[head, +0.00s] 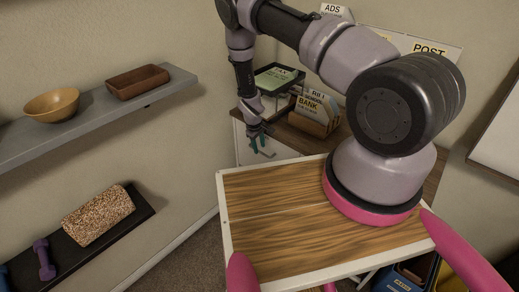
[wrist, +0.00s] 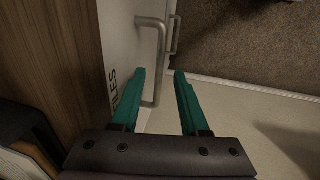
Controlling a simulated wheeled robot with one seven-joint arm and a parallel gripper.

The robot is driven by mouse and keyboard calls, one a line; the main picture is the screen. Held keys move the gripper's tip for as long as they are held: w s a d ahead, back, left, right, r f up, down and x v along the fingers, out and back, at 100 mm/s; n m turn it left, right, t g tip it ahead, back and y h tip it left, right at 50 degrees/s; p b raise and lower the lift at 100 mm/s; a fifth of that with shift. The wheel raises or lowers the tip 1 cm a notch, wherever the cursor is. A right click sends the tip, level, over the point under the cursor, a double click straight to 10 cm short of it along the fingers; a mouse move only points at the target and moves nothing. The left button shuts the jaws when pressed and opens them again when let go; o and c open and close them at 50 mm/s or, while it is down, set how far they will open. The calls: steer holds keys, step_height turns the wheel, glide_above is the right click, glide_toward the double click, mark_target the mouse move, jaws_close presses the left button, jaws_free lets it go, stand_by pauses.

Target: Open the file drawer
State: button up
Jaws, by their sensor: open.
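The white file drawer front (wrist: 122,48) shows in the wrist view with dark lettering on it, partly hidden by a finger; I read "ILES". Its silver bar handle (wrist: 161,50) stands out from the front. My gripper (wrist: 160,74) is open, with one teal finger on each side of the near end of the handle in the picture. I cannot tell whether either finger touches it. The drawer looks shut. In the head view my gripper (head: 259,147) is beside the white cabinet (head: 283,152) under the far end of the desk.
A second handle (wrist: 175,33) shows beyond the first. On the desktop are a black tray (head: 275,77) and a wooden file holder (head: 312,122). Wall shelves (head: 85,115) stand at left, holding a bowl (head: 53,104). Carpet (wrist: 245,40) lies clear beside the cabinet.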

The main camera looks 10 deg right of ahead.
steer(key=shift+w+d+f, duration=0.1)
steer(key=shift+d+f, duration=0.05)
steer(key=shift+f, duration=0.8)
steer(key=shift+c, duration=0.3)
jaws_close()
stand_by(0.5)
